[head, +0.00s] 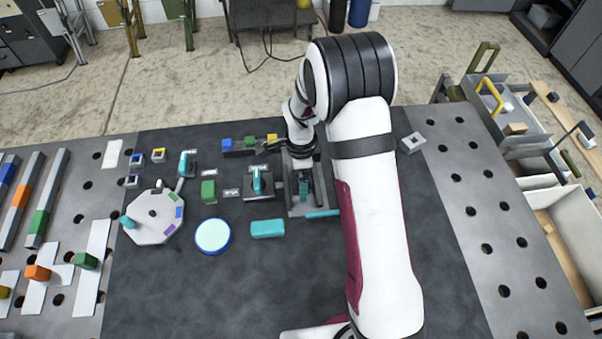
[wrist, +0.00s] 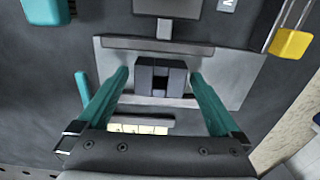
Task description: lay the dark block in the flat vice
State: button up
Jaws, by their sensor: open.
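The flat vice (head: 295,209) is a grey plate with raised bars, lying on the dark mat under my arm in the head view. In the wrist view its plate (wrist: 235,70) fills the middle, with one bar above and one below the dark block. The dark block (wrist: 162,70), with a notch in it, sits over the vice between these bars, close to the lower one; whether it is fully seated I cannot tell. My gripper (wrist: 160,76) is open, its teal fingers on either side of the block with gaps. It also shows over the vice in the head view (head: 303,184).
A teal bar (head: 322,214) lies at the vice's near end. A teal block (head: 267,228), a round blue-rimmed disc (head: 213,236) and a dark device with a teal lever (head: 259,184) are to the left. A grey holed block (head: 412,142) stands right. The near mat is clear.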

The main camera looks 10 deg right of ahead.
notch_tip(320, 180, up, 11)
jog(key=s+d+r+n, duration=0.2)
jog(key=s+r+n, duration=0.4)
jog(key=s+r, duration=0.6)
jog(key=s+a+f+n+y, duration=0.1)
jog(key=s+n, duration=0.5)
jog(key=s, duration=0.9)
jog(key=shift+f+y, duration=0.4)
jog(key=shift+f, duration=0.25)
